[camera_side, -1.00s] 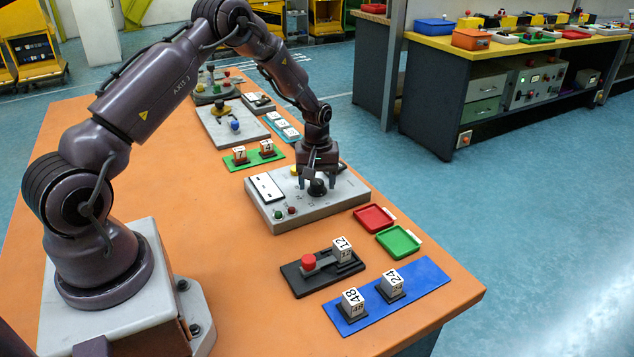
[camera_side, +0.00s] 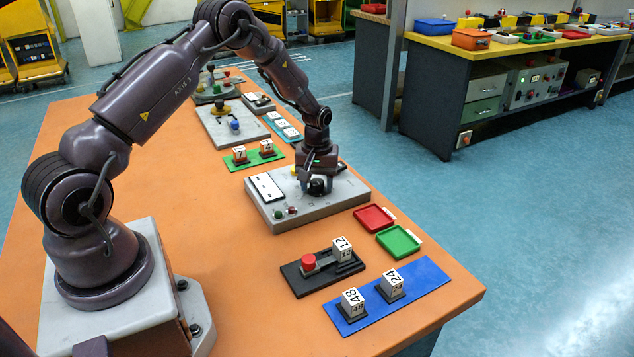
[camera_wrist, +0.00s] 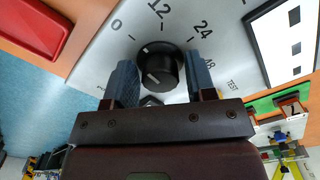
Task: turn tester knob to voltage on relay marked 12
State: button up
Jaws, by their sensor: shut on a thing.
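The grey tester box (camera_side: 335,203) lies mid-table in the side view. Its black knob (camera_wrist: 158,66) shows in the wrist view, with dial marks 0, 12, 24 and a partly covered 48 around it. My gripper (camera_wrist: 161,72) is shut on the knob, one finger on each side; in the side view my gripper (camera_side: 318,184) hides part of the knob. The relay marked 12 (camera_side: 341,250) sits in a black holder (camera_side: 306,284) with a red button.
Relays marked 48 (camera_side: 353,303) and 24 (camera_side: 392,283) stand on a blue mat (camera_side: 430,283). A red tray (camera_side: 374,217) and a green tray (camera_side: 398,242) lie right of the tester. Relays on a green mat (camera_side: 240,165) and further devices stand behind it.

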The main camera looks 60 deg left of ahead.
aim_at(317, 181)
jog(key=m, duration=0.3)
jog(key=shift+m, duration=2.3)
jog(key=o, duration=0.6)
jog(key=shift+o, duration=0.2)
jog(key=shift+r, duration=0.15)
notch_tip(317, 181, up, 13)
